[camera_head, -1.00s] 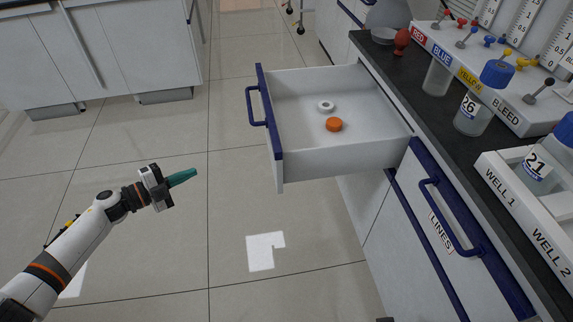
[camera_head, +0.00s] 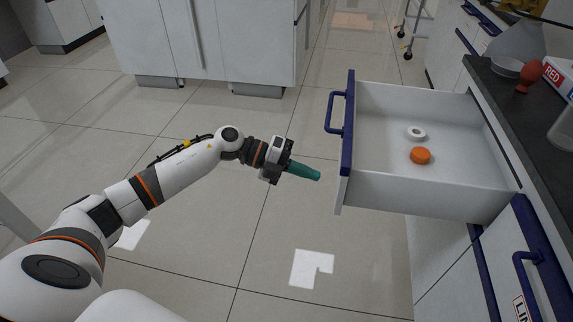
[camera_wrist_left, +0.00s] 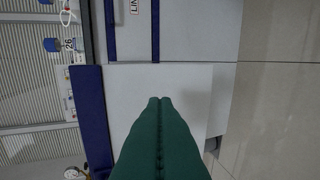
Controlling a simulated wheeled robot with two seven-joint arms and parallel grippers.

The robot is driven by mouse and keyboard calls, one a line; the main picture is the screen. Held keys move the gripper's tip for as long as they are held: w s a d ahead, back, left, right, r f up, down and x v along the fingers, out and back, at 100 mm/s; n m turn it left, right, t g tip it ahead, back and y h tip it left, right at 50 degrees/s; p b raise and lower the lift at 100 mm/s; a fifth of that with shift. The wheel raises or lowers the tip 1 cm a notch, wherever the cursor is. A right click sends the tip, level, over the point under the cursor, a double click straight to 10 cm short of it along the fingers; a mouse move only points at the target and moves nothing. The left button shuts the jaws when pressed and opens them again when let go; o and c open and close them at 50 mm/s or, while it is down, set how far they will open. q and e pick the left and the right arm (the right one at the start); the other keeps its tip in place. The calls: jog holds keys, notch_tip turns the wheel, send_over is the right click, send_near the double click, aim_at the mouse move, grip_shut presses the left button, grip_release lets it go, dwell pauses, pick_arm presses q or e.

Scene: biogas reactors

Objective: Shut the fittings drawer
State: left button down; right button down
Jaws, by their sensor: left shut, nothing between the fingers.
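The fittings drawer (camera_head: 430,195) stands pulled out from the bench, with a blue front edge and a blue bar handle (camera_head: 334,113). Inside it lie a white ring (camera_head: 415,133) and an orange cap (camera_head: 420,156). My left gripper (camera_head: 318,176) is shut and empty, with its teal fingers pointing at the drawer front from the left, just short of it in the head view. In the left wrist view the shut fingers (camera_wrist_left: 159,103) point toward pale panels, and a blue strip (camera_wrist_left: 91,120) runs at their left. My right gripper is not in view.
A closed lower drawer with a blue handle (camera_head: 530,285) is below. The tiled floor left of the drawer is clear.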

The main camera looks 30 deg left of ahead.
pick_arm(q)
jog(key=shift+w+d, duration=0.3)
jog(key=shift+d, duration=0.7)
jog(key=shift+w+d, duration=0.3)
jog(key=shift+d, duration=0.65)
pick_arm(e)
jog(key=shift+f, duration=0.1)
pick_arm(q)
jog(key=shift+d, duration=0.1)
